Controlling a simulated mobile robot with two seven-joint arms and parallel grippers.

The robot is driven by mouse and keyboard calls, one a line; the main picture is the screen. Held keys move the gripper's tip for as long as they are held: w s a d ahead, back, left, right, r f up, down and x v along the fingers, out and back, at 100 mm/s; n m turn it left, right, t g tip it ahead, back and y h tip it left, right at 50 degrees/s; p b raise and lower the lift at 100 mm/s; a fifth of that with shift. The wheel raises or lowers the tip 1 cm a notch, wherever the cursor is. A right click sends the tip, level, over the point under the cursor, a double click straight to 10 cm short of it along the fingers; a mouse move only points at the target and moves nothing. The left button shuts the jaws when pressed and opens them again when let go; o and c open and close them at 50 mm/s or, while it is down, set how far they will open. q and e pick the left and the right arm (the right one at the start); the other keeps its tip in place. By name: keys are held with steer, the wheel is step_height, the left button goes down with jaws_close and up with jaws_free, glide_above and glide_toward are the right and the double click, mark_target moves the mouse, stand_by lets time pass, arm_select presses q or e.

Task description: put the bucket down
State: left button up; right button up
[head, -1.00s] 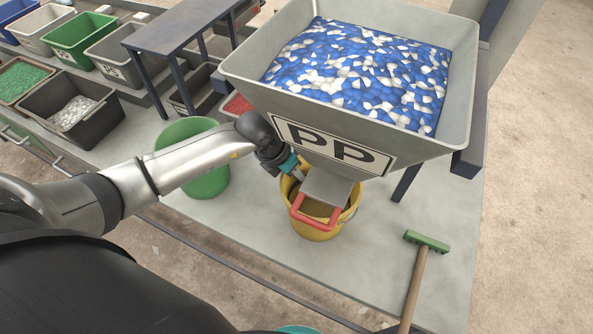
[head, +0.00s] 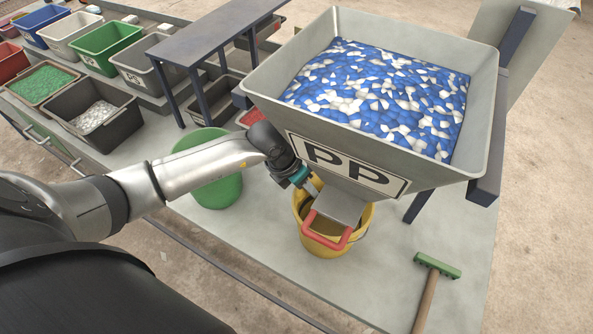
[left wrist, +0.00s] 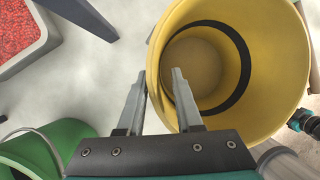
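The yellow bucket (head: 328,250) stands upright, apparently on the grey platform, under the chute of the PP hopper. In the left wrist view I look into the bucket (left wrist: 240,115); it looks empty, with a dark ring inside. My left gripper (left wrist: 160,82) is open, its fingers apart on either side of the bucket's near rim, one outside and one inside. Any contact is unclear. In the head view my left gripper (head: 310,187) is at the rim's upper left. A dark and teal part, likely of my right gripper (left wrist: 302,121), shows at the edge; its fingers are hidden.
The PP hopper (head: 275,112), full of blue and white flakes, overhangs the bucket; its chute has a red handle (head: 325,241). A green bucket (head: 215,190) stands close left. A green-headed broom (head: 438,265) lies right. Bare platform (head: 255,245) lies in front.

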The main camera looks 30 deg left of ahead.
arm_select(q)
steer(key=v, duration=1)
